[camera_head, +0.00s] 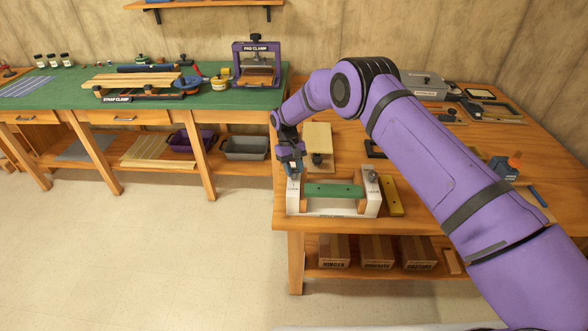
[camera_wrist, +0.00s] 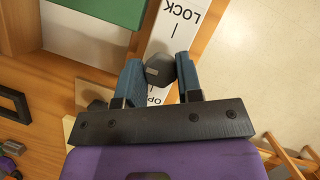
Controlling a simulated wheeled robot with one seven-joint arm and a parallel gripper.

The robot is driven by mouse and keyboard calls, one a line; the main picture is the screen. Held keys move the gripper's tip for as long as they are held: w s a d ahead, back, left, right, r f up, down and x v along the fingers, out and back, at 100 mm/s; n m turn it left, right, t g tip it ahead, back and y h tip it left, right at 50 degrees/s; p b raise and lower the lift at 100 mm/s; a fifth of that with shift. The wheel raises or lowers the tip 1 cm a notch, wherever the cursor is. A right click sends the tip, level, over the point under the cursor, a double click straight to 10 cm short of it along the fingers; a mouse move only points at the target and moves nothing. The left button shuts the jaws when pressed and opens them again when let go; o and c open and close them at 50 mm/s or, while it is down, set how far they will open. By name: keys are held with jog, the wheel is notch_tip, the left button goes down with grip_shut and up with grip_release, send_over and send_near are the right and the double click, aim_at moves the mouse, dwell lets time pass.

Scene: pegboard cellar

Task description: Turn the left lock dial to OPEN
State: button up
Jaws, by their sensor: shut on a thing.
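The left lock dial (camera_wrist: 160,69) is a dark grey knob on a white plate (camera_wrist: 182,28). In the wrist view it sits between the two blue fingers of my gripper (camera_wrist: 159,66), which are shut on it. The plate reads LOCK beyond the dial, and a partly covered label starting "OP" shows near the fingers' base. Which mark the dial points to I cannot tell. In the head view my gripper (camera_head: 290,168) reaches down over the left end of the white fixture (camera_head: 331,209) and hides that dial. The right dial (camera_head: 373,175) stands uncovered at the other end.
A green bar (camera_head: 333,190) spans the fixture, with a yellow block (camera_head: 391,196) to its right. A wooden board piece (camera_head: 319,143) stands behind. A grey box (camera_head: 424,86) and tools lie farther back. The floor left of the bench (camera_head: 283,223) is clear.

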jog(key=n+t+h, duration=0.1)
jog(key=n, duration=0.3)
jog(key=shift+n, duration=0.3)
jog(key=n+t, duration=0.1)
jog(key=n, duration=0.1)
jog(key=n+h, duration=0.1)
jog(key=n, duration=0.1)
jog(key=shift+n+t, duration=0.3)
jog(key=shift+t, duration=0.1)
jog(key=n+t, duration=0.1)
jog(key=n, duration=0.3)
jog(key=shift+s+r+t, duration=0.1)
jog(key=shift+t, duration=0.3)
jog(key=shift+n+t, duration=0.7)
jog(key=shift+n, duration=1.7)
jog(key=o, duration=0.9)
jog(key=shift+o, duration=0.2)
jog(key=v, duration=1)
jog(key=shift+s+r, duration=0.2)
jog(key=shift+r, duration=0.1)
